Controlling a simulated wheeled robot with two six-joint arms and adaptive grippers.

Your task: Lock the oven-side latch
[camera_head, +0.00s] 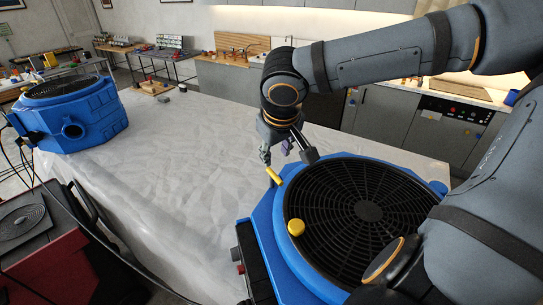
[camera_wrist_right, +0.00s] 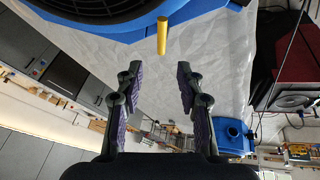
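A blue machine with a round black grille (camera_head: 368,210) sits on the covered table in front of me. A yellow latch handle (camera_head: 274,176) sticks out from the machine's far left rim; a round yellow knob (camera_head: 296,227) sits nearer me on the left rim. My right gripper (camera_head: 287,155) is just beyond the yellow handle, fingers apart and empty. In the right wrist view the handle (camera_wrist_right: 162,36) lies ahead of the open fingertips (camera_wrist_right: 159,70), roughly centred between them and apart from both. My left gripper is not in view.
A second blue machine (camera_head: 70,112) stands at the table's far left. A red and black case (camera_head: 45,245) is at the lower left. The white-sheeted tabletop (camera_head: 175,165) between is mostly clear. Grey cabinets with an oven-like appliance (camera_head: 447,125) stand behind at the right.

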